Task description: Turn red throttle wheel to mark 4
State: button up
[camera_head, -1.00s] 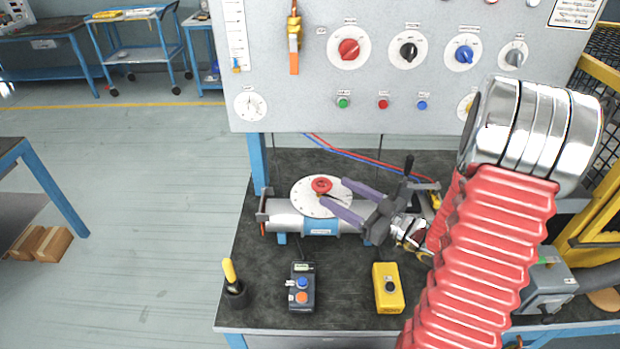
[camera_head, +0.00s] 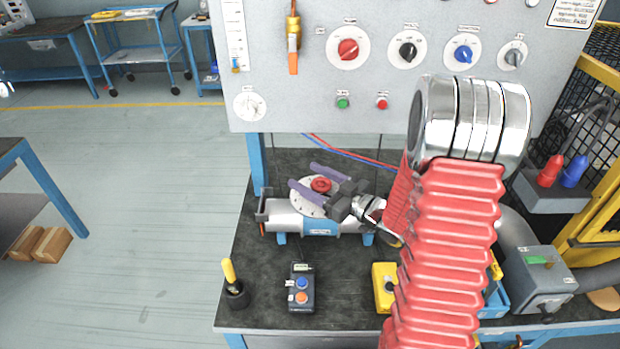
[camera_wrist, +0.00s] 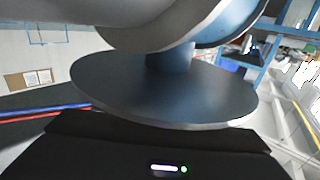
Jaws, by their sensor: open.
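The red throttle wheel (camera_head: 321,185) sits at the centre of a white round dial plate (camera_head: 306,205) on top of a grey cylinder (camera_head: 284,220) on the bench. The dial's marks are too small to read. My gripper (camera_head: 302,174) is open, with one purple finger on the far side of the red wheel and one on the near side. The fingertips reach past the wheel to the left. I cannot tell whether either finger touches it. In the wrist view a dark blue-grey disc (camera_wrist: 165,90) fills the middle, and no red wheel can be made out.
The panel (camera_head: 300,105) with knobs and buttons stands behind. A control box (camera_head: 301,288), a black cup with a yellow handle (camera_head: 235,292) and a partly hidden yellow box (camera_head: 384,288) stand in front. Red and blue hoses (camera_head: 350,152) run behind.

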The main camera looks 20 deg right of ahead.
jog(key=shift+c, duration=0.3)
jog(key=c, duration=1)
